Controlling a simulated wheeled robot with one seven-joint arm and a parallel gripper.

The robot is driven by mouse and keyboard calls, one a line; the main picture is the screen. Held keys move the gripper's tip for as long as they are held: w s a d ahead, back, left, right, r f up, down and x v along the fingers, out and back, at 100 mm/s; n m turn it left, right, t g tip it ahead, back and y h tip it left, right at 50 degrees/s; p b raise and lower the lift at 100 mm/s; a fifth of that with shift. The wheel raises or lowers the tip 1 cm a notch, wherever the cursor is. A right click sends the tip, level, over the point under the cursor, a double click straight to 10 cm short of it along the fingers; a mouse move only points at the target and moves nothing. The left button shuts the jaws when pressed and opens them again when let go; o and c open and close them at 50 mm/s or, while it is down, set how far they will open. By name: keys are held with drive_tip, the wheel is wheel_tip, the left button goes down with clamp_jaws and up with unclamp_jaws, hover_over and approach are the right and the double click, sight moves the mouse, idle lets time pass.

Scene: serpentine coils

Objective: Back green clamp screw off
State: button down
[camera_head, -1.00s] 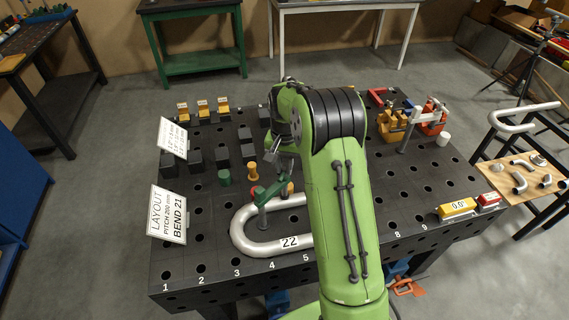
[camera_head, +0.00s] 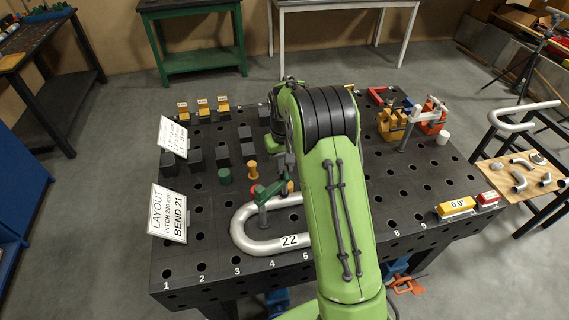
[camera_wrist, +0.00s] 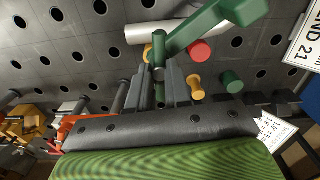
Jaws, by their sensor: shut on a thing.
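The green clamp (camera_head: 268,192) stands over the bent steel tube (camera_head: 240,228) on the dark perforated table (camera_head: 205,268). In the wrist view the clamp's green arm (camera_wrist: 215,25) reaches in from the top, above the pale tube (camera_wrist: 170,32). My gripper (camera_wrist: 160,84) points at the clamp, with its two grey fingers either side of the clamp screw (camera_wrist: 159,74). It is shut on that screw. In the head view my gripper (camera_head: 286,168) is small and partly hidden by my arm, and the grip itself is not clear there.
A yellow peg (camera_head: 253,170), a green cylinder (camera_head: 224,176) and a red round knob (camera_wrist: 199,51) are close to the gripper. Dark blocks (camera_head: 195,158) and a layout sign (camera_head: 168,214) stand to the left. Orange clamps (camera_head: 392,124) are at the back right.

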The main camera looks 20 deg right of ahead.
idle(0.3)
drive_tip(key=c, duration=1)
unclamp_jaws()
wheel_tip(320, 180, up, 16)
drive_tip(key=shift+f+p, duration=0.1)
drive_tip(key=shift+p, duration=0.8)
